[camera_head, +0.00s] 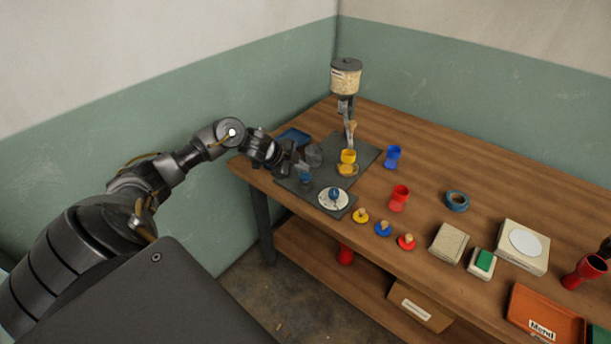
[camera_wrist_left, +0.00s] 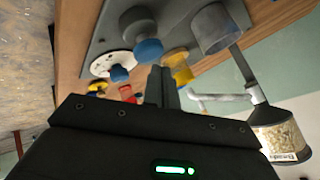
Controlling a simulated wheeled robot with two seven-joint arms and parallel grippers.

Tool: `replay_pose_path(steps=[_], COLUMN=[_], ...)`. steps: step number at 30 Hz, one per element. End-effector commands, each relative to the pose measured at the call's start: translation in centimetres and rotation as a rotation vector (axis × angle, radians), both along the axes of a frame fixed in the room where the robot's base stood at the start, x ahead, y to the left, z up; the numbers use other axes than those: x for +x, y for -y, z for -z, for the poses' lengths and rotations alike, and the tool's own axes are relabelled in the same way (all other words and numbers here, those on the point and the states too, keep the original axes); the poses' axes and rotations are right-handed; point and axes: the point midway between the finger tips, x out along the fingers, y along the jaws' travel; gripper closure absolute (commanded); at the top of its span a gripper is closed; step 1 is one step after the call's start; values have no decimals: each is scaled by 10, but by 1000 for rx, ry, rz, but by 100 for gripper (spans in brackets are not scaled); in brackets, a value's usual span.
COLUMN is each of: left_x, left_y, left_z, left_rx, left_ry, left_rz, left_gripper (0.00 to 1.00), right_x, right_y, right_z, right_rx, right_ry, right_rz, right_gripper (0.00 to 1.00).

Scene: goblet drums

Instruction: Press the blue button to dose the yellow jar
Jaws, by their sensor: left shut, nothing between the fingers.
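The yellow jar (camera_head: 348,156) stands on the dark plate under the spout of the hopper (camera_head: 346,78). In the left wrist view the yellow jar (camera_wrist_left: 183,76) is partly hidden behind my fingers. A round blue button (camera_head: 305,177) sits on a grey base at the plate's left; it also shows in the left wrist view (camera_wrist_left: 149,52). A second blue knob (camera_head: 334,192) stands on a white dial (camera_head: 328,204). My left gripper (camera_head: 289,168) is shut and empty, beside the blue button; contact cannot be told. In the wrist view its fingertips (camera_wrist_left: 161,74) appear just below the button. My right gripper is out of view.
A grey cylinder (camera_head: 314,155) stands between the gripper and jar. A blue tray (camera_head: 292,137) lies behind. Blue (camera_head: 393,156) and red (camera_head: 399,197) cups, several knobbed lids, a tape roll (camera_head: 457,201) and boxes stand to the right. Bare wood lies between them.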

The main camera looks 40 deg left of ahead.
Motion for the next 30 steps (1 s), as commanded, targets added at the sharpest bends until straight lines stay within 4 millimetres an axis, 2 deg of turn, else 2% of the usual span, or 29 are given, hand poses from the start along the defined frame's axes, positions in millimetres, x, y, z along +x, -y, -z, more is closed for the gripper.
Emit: replay_pose_path(steps=[30], left_x=[0], left_y=[0], left_z=[12], left_rx=[-1], left_ry=[-1], left_rz=[0], left_gripper=[100], right_x=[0], right_y=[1], right_z=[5], right_rx=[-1], right_ry=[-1], right_rz=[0], right_gripper=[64])
